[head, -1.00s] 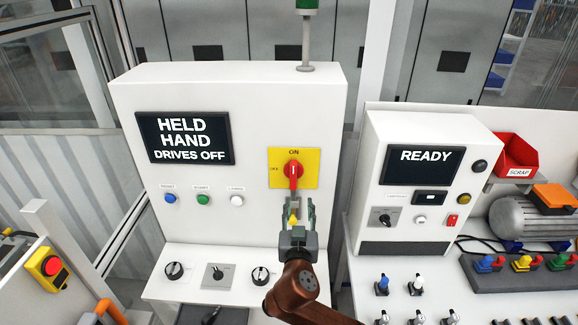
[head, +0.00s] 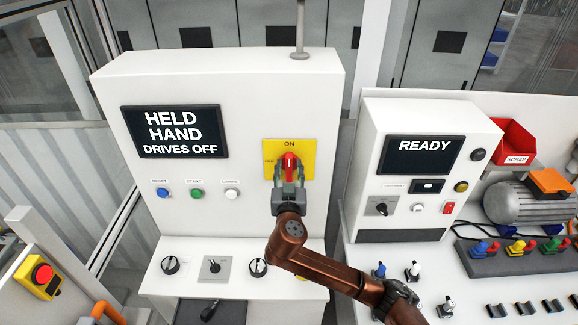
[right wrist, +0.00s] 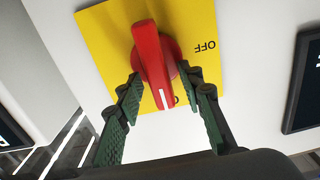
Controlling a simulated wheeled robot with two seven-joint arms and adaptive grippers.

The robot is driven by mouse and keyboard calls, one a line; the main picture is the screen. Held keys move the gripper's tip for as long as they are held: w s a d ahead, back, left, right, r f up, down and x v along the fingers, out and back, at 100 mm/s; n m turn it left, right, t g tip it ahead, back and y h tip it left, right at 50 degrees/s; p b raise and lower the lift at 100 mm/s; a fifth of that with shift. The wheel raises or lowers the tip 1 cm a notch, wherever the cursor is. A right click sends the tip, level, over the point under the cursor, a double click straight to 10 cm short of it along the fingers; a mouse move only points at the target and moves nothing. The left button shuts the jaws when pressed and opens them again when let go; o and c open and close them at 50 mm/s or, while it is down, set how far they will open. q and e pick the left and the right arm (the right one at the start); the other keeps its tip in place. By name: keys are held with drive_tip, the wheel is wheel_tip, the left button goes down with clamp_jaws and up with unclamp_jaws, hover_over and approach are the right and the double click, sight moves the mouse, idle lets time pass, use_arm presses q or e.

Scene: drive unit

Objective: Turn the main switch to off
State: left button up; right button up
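The main switch is a red rotary handle (head: 289,163) on a yellow plate (head: 308,150) marked ON at the top and OFF at the left, on the white cabinet's front. In the right wrist view the handle (right wrist: 152,60) has its white mark towards the partly hidden ON lettering, with OFF off to one side. My right gripper (head: 289,180) is at the switch. Its green fingers (right wrist: 168,92) stand apart on either side of the handle, with gaps visible between fingers and handle. My left gripper is not in view.
The cabinet screen (head: 175,132) reads HELD HAND, DRIVES OFF. Blue, green and white buttons (head: 196,194) sit left of the switch. A ledge with knobs (head: 171,265) juts out below. A second cabinet reading READY (head: 424,156) stands to the right.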

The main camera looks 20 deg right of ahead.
drive_tip(key=c, duration=0.6)
clamp_jaws()
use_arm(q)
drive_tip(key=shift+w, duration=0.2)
